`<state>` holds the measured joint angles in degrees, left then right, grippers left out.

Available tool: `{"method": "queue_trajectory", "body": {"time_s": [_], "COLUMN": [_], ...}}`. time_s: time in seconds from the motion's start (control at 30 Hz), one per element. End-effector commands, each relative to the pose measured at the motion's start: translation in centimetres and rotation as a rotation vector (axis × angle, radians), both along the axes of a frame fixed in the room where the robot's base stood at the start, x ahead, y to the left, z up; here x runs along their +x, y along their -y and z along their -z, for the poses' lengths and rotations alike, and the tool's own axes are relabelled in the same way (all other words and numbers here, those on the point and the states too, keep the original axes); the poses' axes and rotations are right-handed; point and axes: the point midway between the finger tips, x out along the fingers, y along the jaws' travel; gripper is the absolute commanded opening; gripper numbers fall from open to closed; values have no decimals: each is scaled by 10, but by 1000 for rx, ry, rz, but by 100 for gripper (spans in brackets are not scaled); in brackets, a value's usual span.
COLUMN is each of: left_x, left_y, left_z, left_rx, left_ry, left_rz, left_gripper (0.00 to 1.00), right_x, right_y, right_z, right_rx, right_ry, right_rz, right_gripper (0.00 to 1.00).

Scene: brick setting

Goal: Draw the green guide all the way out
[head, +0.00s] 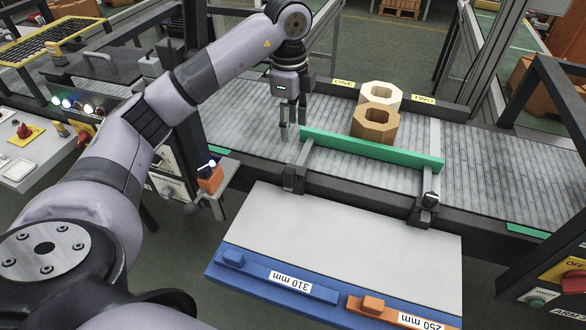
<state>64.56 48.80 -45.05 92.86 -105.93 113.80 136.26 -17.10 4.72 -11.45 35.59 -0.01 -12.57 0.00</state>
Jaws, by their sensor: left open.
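The green guide (372,148) is a long bar lying across the roller conveyor. My left gripper (291,132) points down at the guide's left end. Its fingers look open, with the tips close to that end; I cannot tell whether they touch it or straddle it. My right gripper is not in view.
Two hexagonal pieces with holes, a tan one (375,123) and a cream one (380,96), stand behind the guide. In front, a grey board (340,240) carries a blue 310 mm gauge (255,272) and an orange 250 mm gauge (372,305). A control panel (30,150) stands left.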

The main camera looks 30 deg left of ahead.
Motion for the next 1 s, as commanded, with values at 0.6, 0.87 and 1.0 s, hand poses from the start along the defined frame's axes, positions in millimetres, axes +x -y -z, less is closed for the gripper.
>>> {"method": "queue_trajectory", "body": {"time_s": [0.6, 0.87, 1.0], "left_x": [-3, -3, -2], "left_y": [-7, -6, -7], "left_z": [102, 150, 164], "left_rx": [24, 23, 24], "left_ry": [-16, -14, -12], "left_rz": [-25, -24, -25], "left_gripper": [45, 45, 45], "right_x": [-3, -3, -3], "right_y": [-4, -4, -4], "right_z": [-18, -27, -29], "right_rx": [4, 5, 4], "right_ry": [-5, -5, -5], "right_rz": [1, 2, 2], "right_gripper": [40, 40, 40]}}
